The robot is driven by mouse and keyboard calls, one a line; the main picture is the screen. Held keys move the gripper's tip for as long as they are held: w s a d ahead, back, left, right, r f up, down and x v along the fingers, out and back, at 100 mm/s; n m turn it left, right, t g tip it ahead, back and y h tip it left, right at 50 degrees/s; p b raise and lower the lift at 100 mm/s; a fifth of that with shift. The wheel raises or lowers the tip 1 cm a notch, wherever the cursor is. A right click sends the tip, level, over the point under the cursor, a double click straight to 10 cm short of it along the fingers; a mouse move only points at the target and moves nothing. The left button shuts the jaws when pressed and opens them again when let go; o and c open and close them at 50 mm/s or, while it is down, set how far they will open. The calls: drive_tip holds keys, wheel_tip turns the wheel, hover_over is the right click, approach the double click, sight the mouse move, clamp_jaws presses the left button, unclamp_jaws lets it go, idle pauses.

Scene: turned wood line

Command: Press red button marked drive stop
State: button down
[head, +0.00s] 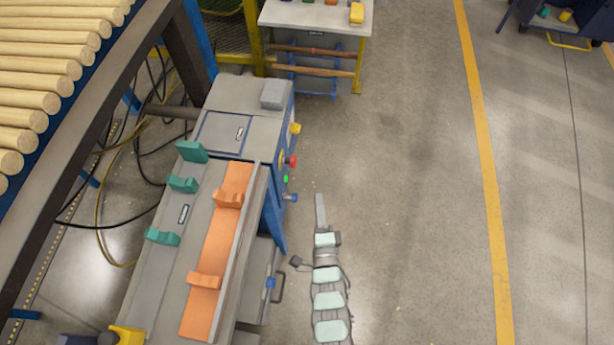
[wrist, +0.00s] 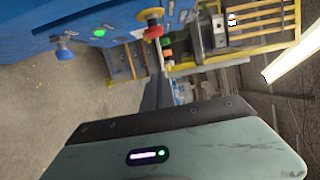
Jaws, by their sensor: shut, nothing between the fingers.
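A red mushroom button (head: 291,161) sticks out from the right side of the blue-sided machine (head: 270,205). In the wrist view the red button (wrist: 153,33) shows at the upper middle, with a yellow collar behind it. I cannot read a label by it. A green light (head: 285,179) and a blue knob (head: 290,197) sit along the same side, nearer the front. My gripper (head: 319,200) is shut and empty, right of the panel and apart from the button. In the wrist view my gripper's finger (wrist: 155,93) points away toward the background.
A yellow knob (head: 295,128) sits farther back on the same side. Orange and green cradles (head: 205,281) stand on the machine top. A grey-topped table (head: 315,18) is behind. Open floor (head: 400,180) lies to the right, up to a yellow line (head: 482,150).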

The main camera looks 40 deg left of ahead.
sight(289, 161)
drive_tip(key=w+a+b, duration=0.4)
drive_tip(key=a, duration=0.6)
drive_tip(key=shift+a, duration=0.35)
drive_tip(key=shift+r, duration=0.1)
